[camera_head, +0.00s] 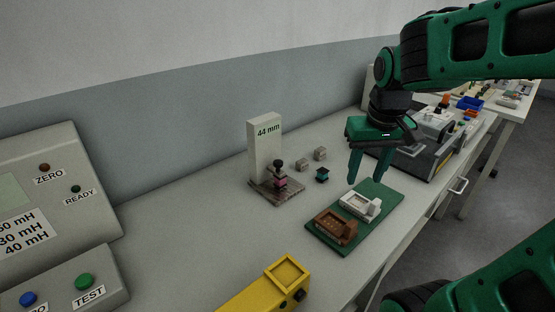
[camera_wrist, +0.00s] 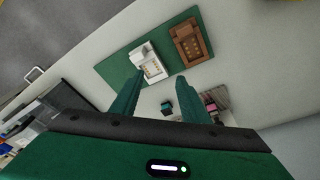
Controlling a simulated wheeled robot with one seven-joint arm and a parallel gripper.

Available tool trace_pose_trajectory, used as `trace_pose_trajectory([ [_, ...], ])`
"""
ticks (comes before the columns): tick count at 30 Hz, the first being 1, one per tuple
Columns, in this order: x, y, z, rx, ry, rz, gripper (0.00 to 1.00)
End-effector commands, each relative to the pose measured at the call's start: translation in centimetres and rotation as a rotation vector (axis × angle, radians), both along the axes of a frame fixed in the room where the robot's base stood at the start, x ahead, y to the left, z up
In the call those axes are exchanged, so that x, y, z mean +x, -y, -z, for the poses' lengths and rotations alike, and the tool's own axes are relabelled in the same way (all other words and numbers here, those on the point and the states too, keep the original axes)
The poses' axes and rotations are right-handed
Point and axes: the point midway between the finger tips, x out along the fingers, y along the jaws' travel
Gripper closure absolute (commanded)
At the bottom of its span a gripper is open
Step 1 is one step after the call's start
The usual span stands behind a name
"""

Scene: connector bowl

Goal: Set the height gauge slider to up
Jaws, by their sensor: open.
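The height gauge (camera_head: 264,147) is a pale upright block marked "44 mm" on a stone-like base (camera_head: 275,193). Its slider (camera_head: 279,171), with a dark round knob and a pink part, sits low, near the base. In the wrist view the pink part (camera_wrist: 211,105) shows near the right finger, partly hidden. My gripper (camera_head: 366,182) is open and empty. It hangs above the bench to the right of the gauge, apart from it, near the green board. Both fingers (camera_wrist: 158,84) also show in the wrist view, spread apart.
A green board (camera_head: 318,229) carries a white connector housing (camera_head: 360,205) and a brown one (camera_head: 335,227). A small teal part (camera_head: 322,175) and two grey blocks (camera_head: 311,159) lie beside the gauge. A yellow tool (camera_head: 262,290) lies in front; a test panel (camera_head: 50,200) stands at left.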

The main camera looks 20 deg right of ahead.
Motion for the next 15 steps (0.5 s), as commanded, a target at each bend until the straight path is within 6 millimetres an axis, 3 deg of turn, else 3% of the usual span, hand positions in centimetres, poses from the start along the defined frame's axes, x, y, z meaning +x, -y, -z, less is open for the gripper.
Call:
trace_pose_trajectory([
  [1,3.3,-1.8,-0.9,-0.009,0.032,-0.072,0.59],
  [3,7.3,-4.5,-2.1,-0.015,0.082,-0.164,0.59],
  [6,11.7,-8.5,-3.4,-0.01,0.143,-0.274,0.59],
  [10,14.9,-12.3,-4.5,0.004,0.194,-0.363,0.59],
  [15,16.1,-13.7,-4.4,0.011,0.213,-0.396,0.59],
])
